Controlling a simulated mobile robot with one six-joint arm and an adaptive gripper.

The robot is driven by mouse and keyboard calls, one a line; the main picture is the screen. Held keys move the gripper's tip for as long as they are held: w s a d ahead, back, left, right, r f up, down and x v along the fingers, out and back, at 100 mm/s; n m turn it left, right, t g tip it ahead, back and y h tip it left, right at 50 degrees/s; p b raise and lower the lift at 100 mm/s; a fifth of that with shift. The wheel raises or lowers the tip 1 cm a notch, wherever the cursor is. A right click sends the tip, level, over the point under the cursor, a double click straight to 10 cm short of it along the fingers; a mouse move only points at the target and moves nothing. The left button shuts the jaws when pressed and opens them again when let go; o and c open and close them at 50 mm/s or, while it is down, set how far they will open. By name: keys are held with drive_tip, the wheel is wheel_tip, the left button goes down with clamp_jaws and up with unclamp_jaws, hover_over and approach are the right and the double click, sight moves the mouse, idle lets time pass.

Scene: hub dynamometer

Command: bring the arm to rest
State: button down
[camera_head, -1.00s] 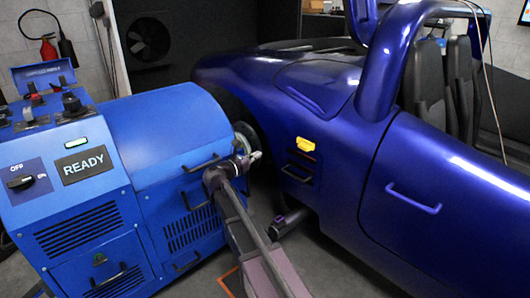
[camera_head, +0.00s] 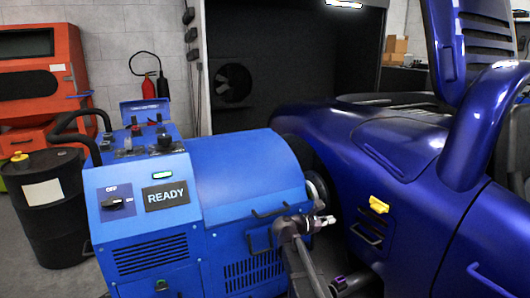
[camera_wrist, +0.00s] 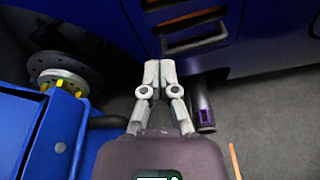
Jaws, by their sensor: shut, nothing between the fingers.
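My gripper (camera_head: 318,222) is at the lower middle of the head view, at the end of my arm. In the wrist view my gripper (camera_wrist: 159,66) points away from the camera with its two fingertips together and nothing between them. It is in the air between the blue dynamometer (camera_head: 250,170) and the blue car (camera_head: 345,135), apart from both as far as I can tell. The lower part of my arm is cut off by the picture's bottom edge.
A wheel hub with yellow studs (camera_wrist: 62,82) is at the left in the wrist view. A yellow part (camera_head: 379,204) is on the car's side. A black drum (camera_head: 50,205) and an orange cabinet (camera_head: 40,75) stand at the left. Grey floor (camera_wrist: 275,120) shows below the car.

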drive_tip(key=s+f+m+g+y+p, duration=0.4)
drive_tip(key=s+m+y+p, duration=0.25)
drive_tip(key=s+m, duration=0.65)
drive_tip(key=s+a+r+m+g+y+p, duration=0.1)
drive_tip(key=s+a+m+g+y+p, duration=0.3)
drive_tip(key=s+a+m+y, duration=0.55)
wheel_tip(320, 180, up, 38)
drive_tip(key=s+d+n+t+h+p, duration=0.1)
drive_tip(key=d+n+p, duration=0.1)
drive_tip(key=p, duration=3.7)
drive_tip(key=shift+s+h, duration=0.3)
